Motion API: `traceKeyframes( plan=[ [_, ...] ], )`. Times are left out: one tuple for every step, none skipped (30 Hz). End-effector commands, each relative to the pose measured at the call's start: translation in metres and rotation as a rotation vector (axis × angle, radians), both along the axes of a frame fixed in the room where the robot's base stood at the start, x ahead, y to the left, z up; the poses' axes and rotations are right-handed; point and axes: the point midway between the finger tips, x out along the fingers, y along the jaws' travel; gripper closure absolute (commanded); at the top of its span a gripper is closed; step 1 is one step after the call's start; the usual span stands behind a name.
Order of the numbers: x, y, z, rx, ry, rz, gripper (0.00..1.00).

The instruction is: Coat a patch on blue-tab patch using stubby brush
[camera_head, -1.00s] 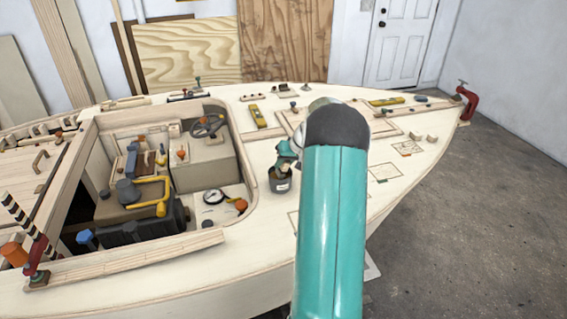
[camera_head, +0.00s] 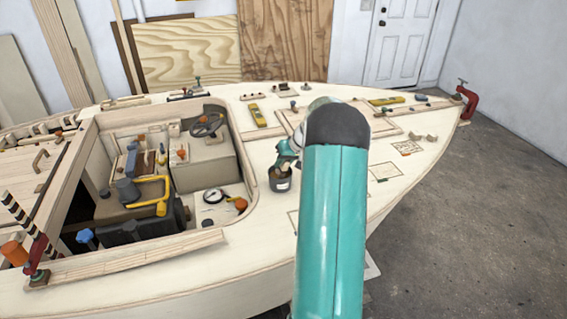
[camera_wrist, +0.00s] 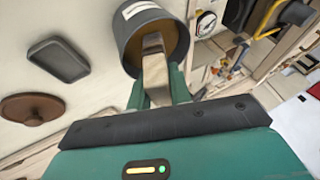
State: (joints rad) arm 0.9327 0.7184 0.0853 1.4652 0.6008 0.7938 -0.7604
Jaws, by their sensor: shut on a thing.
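My gripper (camera_head: 287,160) is over the dark pot (camera_head: 280,184) on the deck. In the wrist view my gripper (camera_wrist: 160,90) is shut on a pale brush-like piece (camera_wrist: 154,62), which I take to be the stubby brush. Outlined patches lie on the deck: one with dark hatching (camera_head: 407,148), one plain (camera_head: 385,172), and one partly behind my arm (camera_head: 292,218). I cannot make out a blue tab on any of them.
The open cockpit (camera_head: 165,180) with engine parts and a gauge (camera_head: 213,196) lies left of the pot. A red clamp (camera_head: 466,100) grips the bow. The deck right of my arm is mostly clear.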

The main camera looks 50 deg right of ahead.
Motion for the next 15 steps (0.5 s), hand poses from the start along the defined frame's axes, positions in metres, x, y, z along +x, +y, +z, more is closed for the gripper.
traceKeyframes(
  plan=[
    [-0.001,0.0,-0.001,0.002,0.003,0.0,1.0],
    [-0.001,0.0,0.0,0.001,0.002,0.0,1.0],
    [-0.001,0.0,0.002,0.001,0.002,0.001,1.0],
    [-0.001,0.0,0.004,0.0,0.002,0.0,1.0],
    [0.0,0.0,0.006,0.0,0.001,0.0,1.0],
    [0.0,0.0,0.009,-0.001,0.001,0.0,1.0],
    [0.0,0.0,0.012,-0.001,0.001,0.0,1.0],
    [0.0,0.0,0.014,-0.001,0.001,0.0,1.0],
    [0.0,0.0,0.017,-0.001,0.001,0.0,1.0],
    [0.0,0.0,0.019,-0.001,0.001,0.0,1.0],
    [0.0,0.0,0.021,0.0,0.0,0.0,1.0],
    [0.0,0.0,0.024,0.0,0.0,0.0,1.0],
    [0.0,0.0,0.026,-0.001,0.001,0.0,1.0],
    [0.0,0.0,0.029,-0.001,0.0,-0.001,1.0],
    [0.0,0.0,0.032,-0.001,0.0,-0.001,1.0]
  ],
)
